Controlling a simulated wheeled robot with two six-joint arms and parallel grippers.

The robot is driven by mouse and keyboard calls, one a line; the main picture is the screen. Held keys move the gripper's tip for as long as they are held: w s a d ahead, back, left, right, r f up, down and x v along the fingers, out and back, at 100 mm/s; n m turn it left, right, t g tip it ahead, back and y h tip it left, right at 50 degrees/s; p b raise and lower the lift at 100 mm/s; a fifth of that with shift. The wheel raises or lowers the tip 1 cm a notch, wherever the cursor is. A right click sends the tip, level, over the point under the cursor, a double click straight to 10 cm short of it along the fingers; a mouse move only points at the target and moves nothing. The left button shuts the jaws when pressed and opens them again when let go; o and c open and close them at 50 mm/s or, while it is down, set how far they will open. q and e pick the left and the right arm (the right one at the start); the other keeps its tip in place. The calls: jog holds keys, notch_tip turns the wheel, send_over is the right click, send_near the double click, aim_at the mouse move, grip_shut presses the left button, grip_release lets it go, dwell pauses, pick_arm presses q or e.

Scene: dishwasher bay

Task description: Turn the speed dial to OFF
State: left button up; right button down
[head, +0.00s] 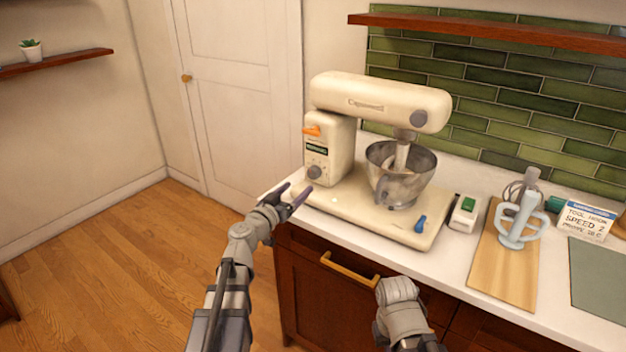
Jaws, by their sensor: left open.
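A cream stand mixer (385,93) stands on the white counter with a steel bowl (388,187) under its head. The dial's markings are too small to read. My left gripper (292,193) is open and empty, just below and left of the dial, apart from it, near the counter's left end. My right arm shows at the bottom; its gripper cannot be made out.
A drawer handle (349,271) juts out below the counter.

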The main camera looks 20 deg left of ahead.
aim_at(312, 175)
pick_arm(q)
jog(key=shift+x, duration=3.95)
jog(key=shift+d, duration=0.1)
grip_shut()
